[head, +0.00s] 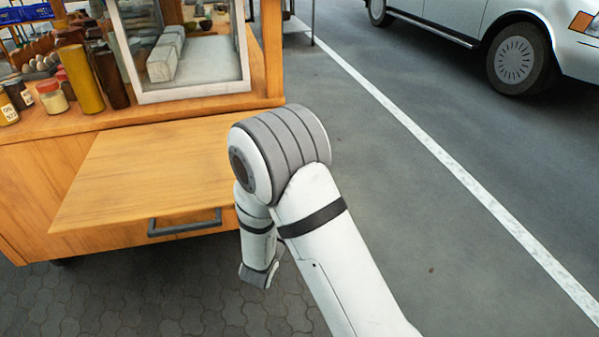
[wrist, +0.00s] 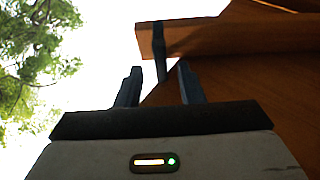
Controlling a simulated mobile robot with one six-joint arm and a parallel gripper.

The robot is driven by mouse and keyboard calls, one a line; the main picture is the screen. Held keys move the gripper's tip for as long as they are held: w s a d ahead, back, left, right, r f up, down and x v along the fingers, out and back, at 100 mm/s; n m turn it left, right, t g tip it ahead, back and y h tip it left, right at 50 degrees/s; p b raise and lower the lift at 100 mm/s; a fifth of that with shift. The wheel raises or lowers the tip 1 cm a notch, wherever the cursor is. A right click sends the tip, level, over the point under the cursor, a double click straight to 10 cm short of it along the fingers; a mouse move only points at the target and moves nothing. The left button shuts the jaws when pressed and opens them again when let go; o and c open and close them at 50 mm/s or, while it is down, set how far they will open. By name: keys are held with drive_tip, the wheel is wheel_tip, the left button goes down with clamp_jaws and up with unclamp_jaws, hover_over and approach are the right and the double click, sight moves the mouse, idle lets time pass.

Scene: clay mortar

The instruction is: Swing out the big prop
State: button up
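A wooden leaf (head: 150,165) sticks out level from the front of the cart, with a dark bar handle (head: 185,222) at its front edge. In the wrist view, looking upward, my gripper (wrist: 158,75) is open, with nothing between its two dark fingers. Just beyond the fingertips, a dark upright piece (wrist: 158,48) stands against the end of a wooden board (wrist: 240,36). I cannot tell whether this piece is the handle or part of a prop. No big prop can be made out for sure.
The wooden cart carries a glass case (head: 195,93) and several bottles and jars, including a yellow bottle (head: 80,78). Wood panelling (wrist: 270,90) fills the right of the wrist view. Open road lies to the right, with a parked van (head: 470,25) behind.

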drive_tip(key=shift+x, duration=1.9)
drive_tip(key=shift+c, duration=0.5)
clamp_jaws()
